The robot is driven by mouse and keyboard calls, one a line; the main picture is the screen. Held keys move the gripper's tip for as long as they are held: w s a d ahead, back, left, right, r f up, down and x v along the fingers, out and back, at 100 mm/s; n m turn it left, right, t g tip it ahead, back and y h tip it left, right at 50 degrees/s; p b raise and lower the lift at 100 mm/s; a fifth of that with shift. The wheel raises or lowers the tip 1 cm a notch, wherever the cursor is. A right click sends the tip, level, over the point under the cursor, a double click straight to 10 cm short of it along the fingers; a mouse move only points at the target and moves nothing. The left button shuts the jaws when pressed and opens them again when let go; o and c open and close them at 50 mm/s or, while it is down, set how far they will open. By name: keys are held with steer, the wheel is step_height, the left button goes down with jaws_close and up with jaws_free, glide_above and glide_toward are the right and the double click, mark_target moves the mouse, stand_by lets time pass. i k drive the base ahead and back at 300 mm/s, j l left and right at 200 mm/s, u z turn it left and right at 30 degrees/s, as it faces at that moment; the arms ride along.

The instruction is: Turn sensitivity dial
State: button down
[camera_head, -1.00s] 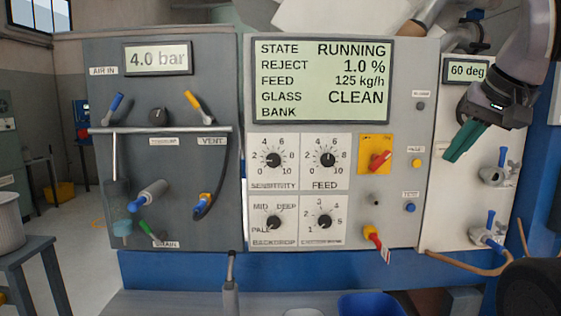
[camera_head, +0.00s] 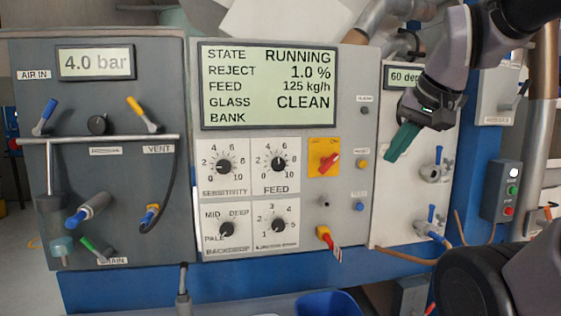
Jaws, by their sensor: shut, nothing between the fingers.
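The sensitivity dial (camera_head: 223,167) is a small black knob with a white pointer on a white scale plate marked 0 to 10. It sits at the upper left of a group of dials, below the display (camera_head: 268,87). Its pointer faces left, near the low end of the scale. My gripper (camera_head: 401,144) has green fingers that are shut and empty. It is well to the right of the dial, in front of the right panel with the 60 deg readout, and not touching the dial.
The feed dial (camera_head: 279,164), backdrop dial (camera_head: 227,229) and another dial (camera_head: 278,225) surround it. A red switch on a yellow plate (camera_head: 323,157) lies between the dials and my gripper. A red-handled valve (camera_head: 327,238) juts out below. A blue bin (camera_head: 327,304) stands underneath.

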mark_target(223, 166)
steer(key=k+l+u, duration=0.1)
steer(key=u, duration=0.8)
steer(key=l, duration=0.1)
